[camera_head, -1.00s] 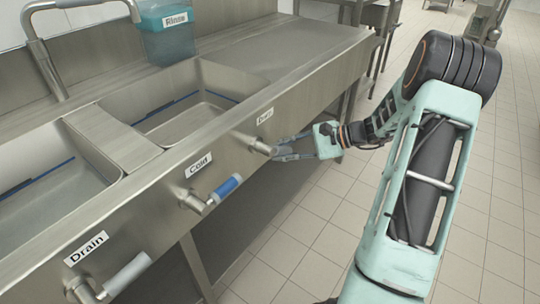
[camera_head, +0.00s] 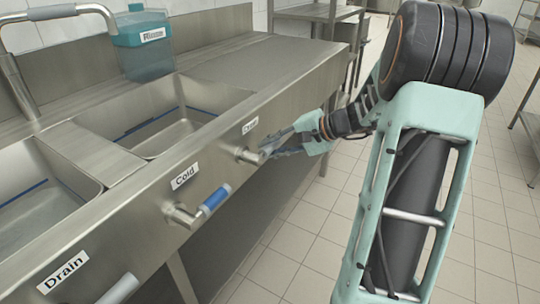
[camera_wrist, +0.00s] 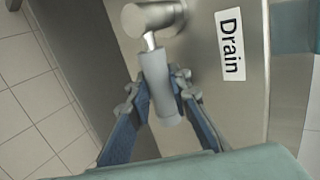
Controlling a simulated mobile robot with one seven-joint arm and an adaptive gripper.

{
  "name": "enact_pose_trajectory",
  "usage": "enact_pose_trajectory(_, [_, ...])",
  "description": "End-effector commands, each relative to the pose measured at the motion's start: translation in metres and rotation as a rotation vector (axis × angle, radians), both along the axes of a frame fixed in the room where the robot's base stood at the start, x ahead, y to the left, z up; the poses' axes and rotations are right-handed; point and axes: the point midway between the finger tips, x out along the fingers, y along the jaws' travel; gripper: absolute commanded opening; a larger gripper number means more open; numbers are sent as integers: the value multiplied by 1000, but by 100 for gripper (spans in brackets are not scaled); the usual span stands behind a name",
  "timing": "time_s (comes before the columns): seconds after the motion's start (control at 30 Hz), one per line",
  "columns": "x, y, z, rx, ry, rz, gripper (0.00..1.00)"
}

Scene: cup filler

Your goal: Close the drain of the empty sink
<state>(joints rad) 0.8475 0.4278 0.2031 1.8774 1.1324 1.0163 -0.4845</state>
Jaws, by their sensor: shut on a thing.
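The drain handle of the right sink sits on the steel front panel below the small Drain label (camera_head: 250,126). In the wrist view its grey grip (camera_wrist: 160,88) and round steel hub (camera_wrist: 150,18) show beside the large Drain label (camera_wrist: 230,46). My gripper (camera_head: 270,149) is at this handle, its fingers shut on the grip from both sides. In the head view the fingers hide most of the grip. The right sink basin (camera_head: 170,115) shows a bare-looking floor and a blue line on its wall. I cannot tell its drain opening.
A cold handle with a blue grip (camera_head: 214,198) sticks out left of my gripper. Another drain handle (camera_head: 118,290) is at the lower left, under the left basin (camera_head: 45,215). A teal Rinse container (camera_head: 143,45) stands behind. The tiled floor (camera_head: 310,235) is open to the right.

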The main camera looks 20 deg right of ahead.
Motion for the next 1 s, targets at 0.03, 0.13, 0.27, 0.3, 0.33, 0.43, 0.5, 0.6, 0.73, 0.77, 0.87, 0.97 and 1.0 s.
enact_pose_trajectory(0.03, [0,-1,0,-13,-8,-2,0])
enact_pose_trajectory(0.13, [0,-2,1,-24,-15,-3,0])
enact_pose_trajectory(0.27, [0,-2,2,-30,-20,-3,0])
enact_pose_trajectory(0.3, [0,-2,3,-31,-21,-3,0])
enact_pose_trajectory(0.33, [0,-2,3,-31,-21,-3,0])
enact_pose_trajectory(0.43, [0,-2,3,-31,-21,-4,0])
enact_pose_trajectory(0.5, [1,-2,3,-32,-22,-3,0])
enact_pose_trajectory(0.6, [1,-2,3,-31,-23,-3,21])
enact_pose_trajectory(0.73, [0,-2,3,-29,-21,-2,36])
enact_pose_trajectory(0.77, [0,-1,3,-29,-21,-3,36])
enact_pose_trajectory(0.87, [0,-1,3,-28,-20,-1,36])
enact_pose_trajectory(0.97, [0,-1,3,-27,-20,-2,36])
enact_pose_trajectory(1.0, [0,-1,3,-27,-19,-1,36])
